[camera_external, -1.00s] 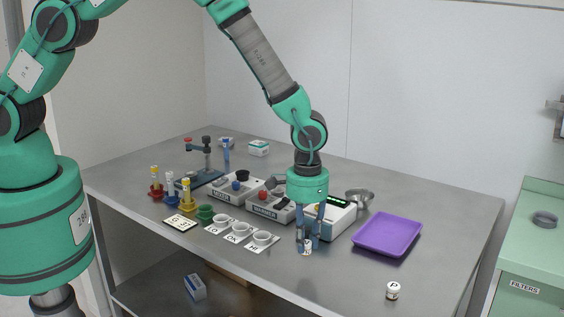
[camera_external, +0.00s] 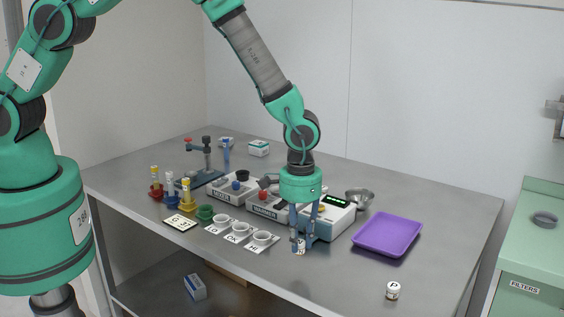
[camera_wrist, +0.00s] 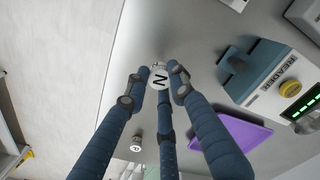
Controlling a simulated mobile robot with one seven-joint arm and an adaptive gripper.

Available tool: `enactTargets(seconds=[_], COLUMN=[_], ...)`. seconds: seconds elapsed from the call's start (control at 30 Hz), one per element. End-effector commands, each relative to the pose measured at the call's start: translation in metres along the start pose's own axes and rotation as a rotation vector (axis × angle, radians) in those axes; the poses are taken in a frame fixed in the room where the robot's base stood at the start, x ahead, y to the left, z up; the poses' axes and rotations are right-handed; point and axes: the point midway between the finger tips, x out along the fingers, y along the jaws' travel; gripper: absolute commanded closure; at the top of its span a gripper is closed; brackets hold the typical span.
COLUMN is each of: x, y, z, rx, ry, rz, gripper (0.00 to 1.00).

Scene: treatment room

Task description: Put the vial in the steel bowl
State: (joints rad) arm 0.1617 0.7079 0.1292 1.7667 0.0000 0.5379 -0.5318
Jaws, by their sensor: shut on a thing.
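A small white vial with a dark letter on its top shows in the wrist view (camera_wrist: 160,78) between my fingers; in the external view the vial (camera_external: 299,247) is partly hidden by them. My gripper (camera_external: 300,240) has its blue fingers closed around the vial near the front of the steel table. I cannot tell whether the vial touches the table. The steel bowl (camera_external: 359,199) stands behind and to the right of my gripper, beside the white reader. The bowl's inside is only partly seen.
The reader (camera_external: 334,215) stands between my gripper and the bowl. A purple tray (camera_external: 388,234) lies to the right, and another vial marked P (camera_external: 393,290) stands at the front right. Small cups on labelled cards (camera_external: 262,238) are to the left. Table between tray and P vial is clear.

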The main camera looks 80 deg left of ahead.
Motion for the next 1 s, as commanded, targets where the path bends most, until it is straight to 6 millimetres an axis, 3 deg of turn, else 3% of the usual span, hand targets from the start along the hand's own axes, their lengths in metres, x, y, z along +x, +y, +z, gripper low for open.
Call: enactTargets(seconds=[0.17, 0.37, 0.67, 1.0], x=[-0.001, -0.007, -0.025, -0.052], y=[-0.002, -0.008, -0.037, -0.099], z=[-0.013, -0.052, -0.151, -0.259], rx=[0.023, 0.104, 0.324, 0.605], ry=[0.000, 0.002, 0.003, 0.002], rz=[0.000, 0.001, 0.001, 0.000], gripper=[0.94, 0.94, 0.94, 0.94])
